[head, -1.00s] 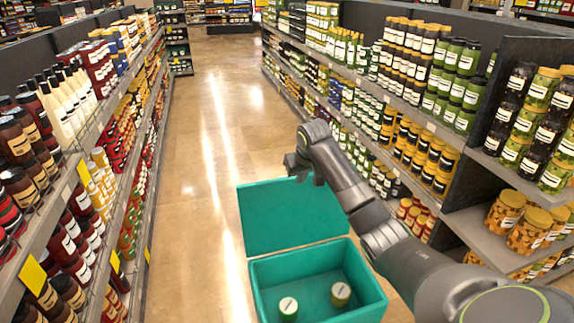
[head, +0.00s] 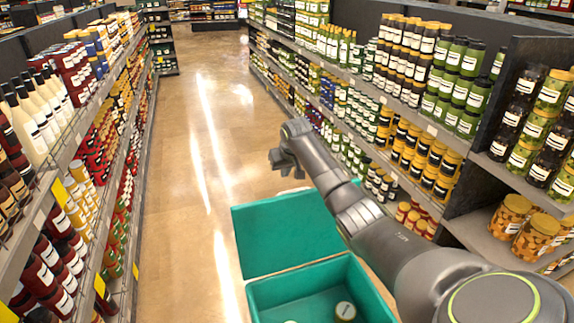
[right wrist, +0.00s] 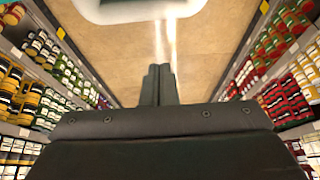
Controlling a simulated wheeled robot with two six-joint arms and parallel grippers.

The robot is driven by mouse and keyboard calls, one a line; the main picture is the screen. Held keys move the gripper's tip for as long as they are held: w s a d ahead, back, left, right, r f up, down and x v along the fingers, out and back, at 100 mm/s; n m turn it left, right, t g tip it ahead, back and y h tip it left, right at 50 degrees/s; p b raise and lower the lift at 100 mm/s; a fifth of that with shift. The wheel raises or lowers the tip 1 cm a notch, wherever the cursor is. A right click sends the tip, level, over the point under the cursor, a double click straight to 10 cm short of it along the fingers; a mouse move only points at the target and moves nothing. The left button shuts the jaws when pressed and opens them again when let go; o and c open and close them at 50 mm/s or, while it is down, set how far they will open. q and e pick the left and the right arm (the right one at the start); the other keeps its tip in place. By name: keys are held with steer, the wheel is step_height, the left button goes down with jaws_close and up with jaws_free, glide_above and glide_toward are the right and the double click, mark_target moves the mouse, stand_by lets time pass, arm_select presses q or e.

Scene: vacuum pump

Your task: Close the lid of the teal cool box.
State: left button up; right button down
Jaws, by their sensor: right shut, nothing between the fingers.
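The teal cool box (head: 374,284) stands on the floor at the bottom of the head view, cut off by the lower edge. Its lid (head: 282,240) is open and stands up at the far side of the box. My right arm crosses in front of the lid's right part. My right gripper (head: 281,165) is shut and empty, above the lid's top edge in the picture; I cannot tell whether it touches the lid. Its closed fingers also show in the right wrist view (right wrist: 160,84). My left gripper is not in view.
A jar (head: 345,311) with a light lid stands inside the box, with part of another beside it. Stocked shelves line the aisle on the left (head: 78,150) and right (head: 455,140). The shiny aisle floor (head: 190,200) is clear left of and beyond the box.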

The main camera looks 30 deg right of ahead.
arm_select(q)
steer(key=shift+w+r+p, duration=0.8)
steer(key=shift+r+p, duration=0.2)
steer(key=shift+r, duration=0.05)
arm_select(e)
steer(key=f, duration=0.1)
steer(key=s+f, duration=0.2)
steer(key=f, duration=0.1)
steer(key=shift+s+a, duration=0.1)
steer(key=shift+a, duration=0.15)
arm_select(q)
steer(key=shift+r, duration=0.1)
